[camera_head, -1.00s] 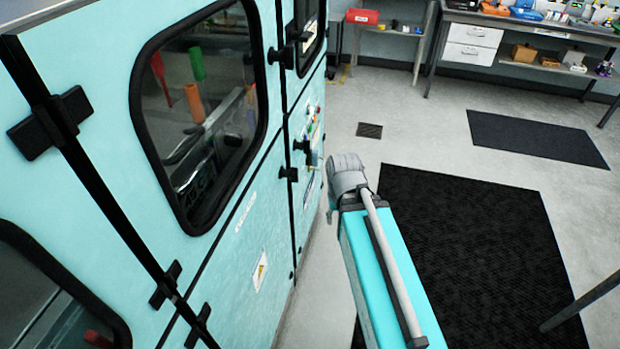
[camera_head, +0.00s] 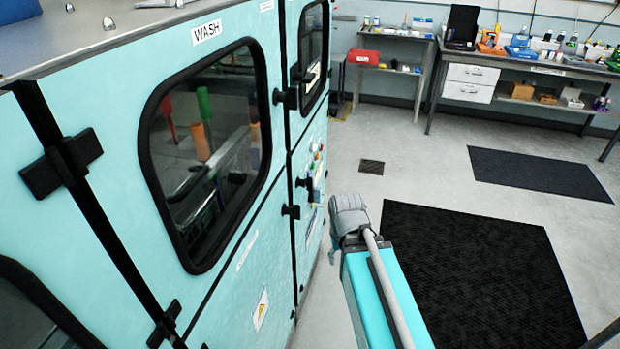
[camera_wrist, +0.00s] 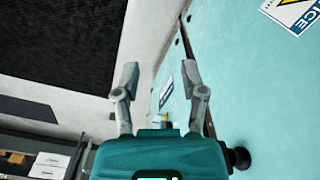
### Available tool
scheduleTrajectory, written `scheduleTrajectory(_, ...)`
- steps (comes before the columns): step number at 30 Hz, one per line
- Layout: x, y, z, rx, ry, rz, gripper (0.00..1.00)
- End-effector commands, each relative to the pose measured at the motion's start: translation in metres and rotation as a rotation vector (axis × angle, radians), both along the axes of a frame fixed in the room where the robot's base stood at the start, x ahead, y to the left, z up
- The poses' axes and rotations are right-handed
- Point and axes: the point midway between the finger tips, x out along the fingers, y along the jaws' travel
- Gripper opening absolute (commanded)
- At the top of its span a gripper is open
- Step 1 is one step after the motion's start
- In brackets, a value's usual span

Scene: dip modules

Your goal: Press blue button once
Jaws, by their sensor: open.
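A control panel (camera_head: 315,165) with small coloured buttons is on the side of the turquoise wash machine, in the middle of the head view. It is seen at a steep angle, and I cannot tell for sure which part is the blue button. In the wrist view my gripper (camera_wrist: 159,76) is open and empty, its two fingers apart in front of the turquoise machine wall. In the head view my arm reaches forward to the right of the panel, and the fingers cannot be made out. No contact with the panel is visible.
The turquoise machine (camera_head: 265,215) fills the left, with dark windows and protruding black latches. A black mat (camera_head: 480,270) lies on the open floor at right. A workbench (camera_head: 520,62) with boxes and bottles stands at the back.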

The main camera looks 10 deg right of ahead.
Motion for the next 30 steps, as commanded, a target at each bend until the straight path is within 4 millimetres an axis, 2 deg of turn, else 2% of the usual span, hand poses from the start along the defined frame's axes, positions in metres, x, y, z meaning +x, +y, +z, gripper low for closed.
scheduleTrajectory(1, 0.0000, 0.0000, 0.0000, 0.000, 0.000, 0.000, 0.47)
scheduleTrajectory(6, 0.0000, 0.0000, 0.0000, 0.000, 0.000, 0.000, 0.15)
scheduleTrajectory(9, 0.0000, 0.0000, 0.0000, 0.000, 0.000, 0.000, 0.00)
scheduleTrajectory(30, 0.0000, 0.0000, 0.0000, 0.000, 0.000, 0.000, 0.00)
